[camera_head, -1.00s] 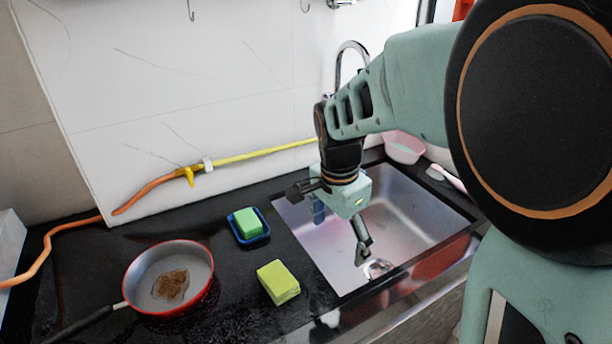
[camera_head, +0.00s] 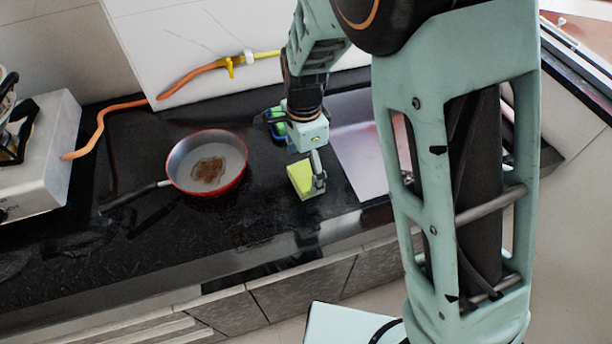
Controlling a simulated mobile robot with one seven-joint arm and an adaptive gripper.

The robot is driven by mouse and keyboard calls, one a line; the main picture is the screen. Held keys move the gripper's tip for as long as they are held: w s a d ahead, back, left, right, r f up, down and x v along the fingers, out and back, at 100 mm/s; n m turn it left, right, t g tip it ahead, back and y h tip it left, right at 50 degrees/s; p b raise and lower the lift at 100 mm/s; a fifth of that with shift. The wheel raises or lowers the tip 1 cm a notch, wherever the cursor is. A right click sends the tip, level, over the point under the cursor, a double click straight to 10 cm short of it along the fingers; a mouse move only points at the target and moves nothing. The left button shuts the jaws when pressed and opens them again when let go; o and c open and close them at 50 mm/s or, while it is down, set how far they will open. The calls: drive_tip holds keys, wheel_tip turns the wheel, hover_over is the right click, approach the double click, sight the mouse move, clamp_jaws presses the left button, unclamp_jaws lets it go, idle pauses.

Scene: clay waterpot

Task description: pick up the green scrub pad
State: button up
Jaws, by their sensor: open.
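A yellow-green pad (camera_head: 299,180) lies on the dark counter between the pan and the sink. My gripper (camera_head: 312,181) is open and points down over the yellow-green pad. One finger shows in front of that pad's right side; the other finger is not clearly visible. I cannot tell whether the finger touches the pad.
A red-rimmed pan (camera_head: 207,162) with brown residue stands left of the pad, its handle pointing left. The steel sink (camera_head: 362,150) is to the right, partly behind my arm. A stove (camera_head: 45,150) stands far left. An orange hose (camera_head: 100,128) runs along the back.

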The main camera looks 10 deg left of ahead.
sight(306, 175)
wheel_tip(306, 175, down, 4)
drive_tip(key=shift+d+r, duration=0.15)
drive_tip(key=shift+r, duration=0.1)
drive_tip(key=c, duration=1.1)
drive_tip(key=shift+r, duration=0.15)
drive_tip(key=shift+w+r+p, duration=0.1)
drive_tip(key=shift+r+p, duration=0.7)
drive_tip(key=shift+r, duration=0.1)
drive_tip(key=s+d+r+p, duration=0.7)
drive_tip(key=s+r+p, duration=0.4)
drive_tip(key=s, duration=0.1)
